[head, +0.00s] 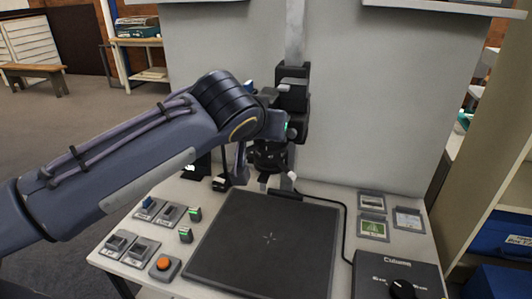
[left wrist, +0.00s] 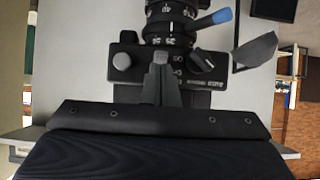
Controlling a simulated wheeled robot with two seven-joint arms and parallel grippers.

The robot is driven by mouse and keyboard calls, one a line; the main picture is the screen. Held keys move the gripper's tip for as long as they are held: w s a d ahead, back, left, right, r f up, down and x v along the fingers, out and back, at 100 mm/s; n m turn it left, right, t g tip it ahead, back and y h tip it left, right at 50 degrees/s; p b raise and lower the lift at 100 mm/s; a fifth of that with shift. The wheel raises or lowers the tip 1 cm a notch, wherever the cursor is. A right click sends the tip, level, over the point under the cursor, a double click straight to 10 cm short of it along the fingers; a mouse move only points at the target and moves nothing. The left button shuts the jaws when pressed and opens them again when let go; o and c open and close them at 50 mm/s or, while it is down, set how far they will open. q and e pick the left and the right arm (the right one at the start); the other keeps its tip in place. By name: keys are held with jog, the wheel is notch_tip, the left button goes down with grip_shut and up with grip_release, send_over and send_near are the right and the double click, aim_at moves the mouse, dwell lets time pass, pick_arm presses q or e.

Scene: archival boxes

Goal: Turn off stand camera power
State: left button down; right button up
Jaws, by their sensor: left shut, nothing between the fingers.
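The stand camera (head: 293,97) is a black body on a grey column, with its lens (head: 268,156) pointing down over the dark baseboard (head: 262,245). In the left wrist view the camera body (left wrist: 128,72) shows close up, with a round silver button, a dial (left wrist: 201,62) with a pale pointer and small white lettering. The lens ring (left wrist: 170,22) is above it in that picture. My left gripper (left wrist: 161,58) is shut and empty, its fingertips in front of the body, between the button and the dial. I cannot tell whether they touch it. My arm hides part of the camera in the head view.
Rocker-switch boxes (head: 148,208) and an orange button (head: 163,264) are left of the baseboard. A control box with a black knob (head: 402,289) is at front right. Small framed cards (head: 373,228) lie on the right. A blue-handled lever (left wrist: 222,15) juts near the lens.

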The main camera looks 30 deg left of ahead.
pick_arm(q)
jog(key=shift+r+p, duration=0.15)
jog(key=shift+p, duration=0.2)
pick_arm(e)
jog(key=shift+r, duration=0.35)
pick_arm(q)
jog(key=shift+r, duration=0.15)
pick_arm(e)
jog(key=shift+r, duration=0.1)
pick_arm(q)
jog(key=shift+r+p, duration=0.5)
jog(key=shift+r, duration=0.1)
pick_arm(e)
jog(key=shift+r, duration=0.4)
pick_arm(q)
jog(key=shift+r, duration=0.1)
